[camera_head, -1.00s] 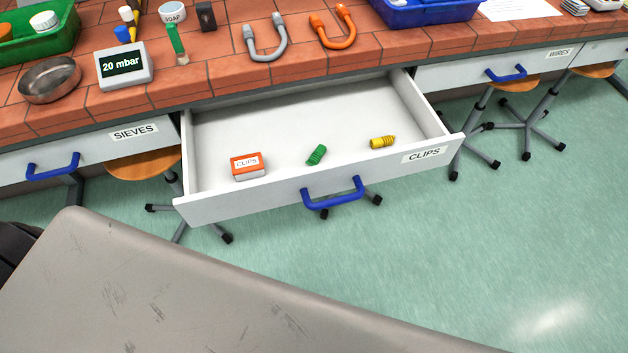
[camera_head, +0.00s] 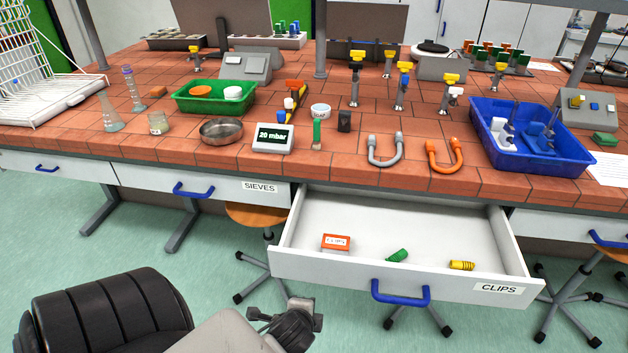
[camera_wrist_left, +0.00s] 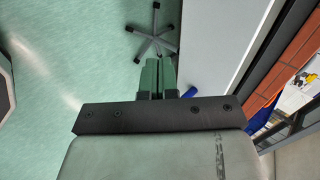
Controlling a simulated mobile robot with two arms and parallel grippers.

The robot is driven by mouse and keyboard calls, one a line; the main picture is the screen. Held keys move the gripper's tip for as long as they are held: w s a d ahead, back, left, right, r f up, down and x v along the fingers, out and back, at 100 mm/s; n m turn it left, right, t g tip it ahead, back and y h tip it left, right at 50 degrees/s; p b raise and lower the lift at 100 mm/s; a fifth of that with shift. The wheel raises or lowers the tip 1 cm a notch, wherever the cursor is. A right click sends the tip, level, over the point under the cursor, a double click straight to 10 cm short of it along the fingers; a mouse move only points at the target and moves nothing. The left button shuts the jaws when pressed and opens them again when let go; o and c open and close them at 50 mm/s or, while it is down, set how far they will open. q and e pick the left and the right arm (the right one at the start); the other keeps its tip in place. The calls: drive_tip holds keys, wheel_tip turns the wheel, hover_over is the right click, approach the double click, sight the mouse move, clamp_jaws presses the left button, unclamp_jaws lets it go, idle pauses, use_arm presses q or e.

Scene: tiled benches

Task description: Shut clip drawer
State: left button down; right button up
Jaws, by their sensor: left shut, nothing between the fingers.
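The clip drawer, its white front (camera_head: 340,275) labelled CLIPS, stands pulled out from under the bench in the head view. Its blue handle (camera_head: 400,295) is on the front. Inside lie an orange-and-white clips box (camera_head: 336,243), a green clip (camera_head: 398,255) and a yellow clip (camera_head: 462,265). In the left wrist view my left gripper (camera_wrist_left: 157,62) is shut and empty, with its fingers close together. A blue piece (camera_wrist_left: 190,92), which looks like a drawer handle, shows just right of the fingers beside a white panel (camera_wrist_left: 215,50). My right gripper is not in view.
The tiled bench (camera_head: 365,185) above holds a pressure display (camera_head: 272,138), grey and orange tubes and a blue tray (camera_head: 540,160). The sieves drawer (camera_head: 140,178) to the left is shut. Stools (camera_head: 250,215) stand under the bench. Green floor (camera_head: 55,240) is open in front.

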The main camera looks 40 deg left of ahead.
use_arm(q)
wheel_tip(320, 180, up, 4)
approach(314, 276)
drive_tip(key=shift+y, duration=0.3)
drive_tip(key=x, duration=0.5)
drive_tip(key=shift+s+d+f, duration=0.1)
drive_tip(key=shift+d+f, duration=0.1)
drive_tip(key=shift+f, duration=0.35)
drive_tip(key=shift+w+a, duration=0.35)
drive_tip(key=shift+w, duration=0.15)
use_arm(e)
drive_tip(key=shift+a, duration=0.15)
